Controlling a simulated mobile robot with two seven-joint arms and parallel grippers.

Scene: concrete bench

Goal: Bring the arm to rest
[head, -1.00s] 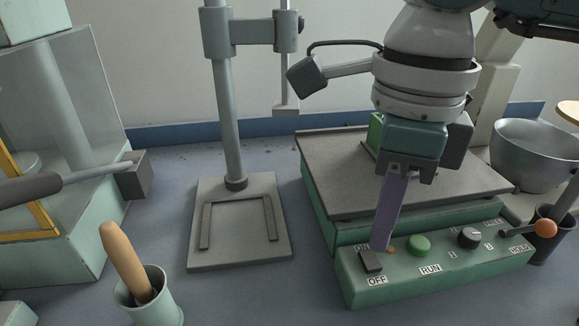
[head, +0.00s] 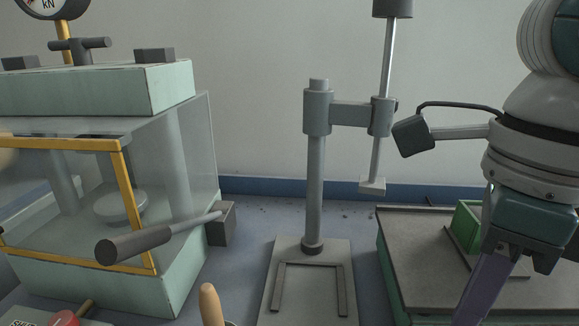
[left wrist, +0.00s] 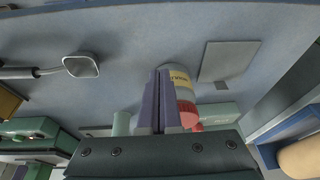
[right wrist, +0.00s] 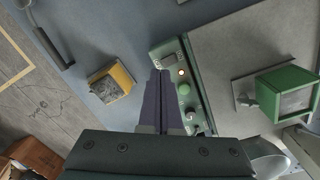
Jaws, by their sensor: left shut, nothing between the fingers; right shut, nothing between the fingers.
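My right gripper (head: 485,292) hangs at the right of the head view, its purple fingers pointing down and their tips cut off by the lower edge. In the right wrist view (right wrist: 161,98) the fingers are shut and empty, in front of a green control panel (right wrist: 197,88) with a lit amber lamp; I cannot tell whether they touch it. My left gripper (left wrist: 161,100) shows only in the left wrist view, shut and empty. A bottle with a yellow label (left wrist: 179,78) appears just behind its fingers.
A press with a yellow-framed guard (head: 137,200) and protruding handle stands left. A grey stand (head: 315,190) rises mid-bench. A wooden-handled tool (head: 211,303) stands at the front. A green box (head: 464,226) sits on the grey-topped platform at right. Bench shows between press and stand.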

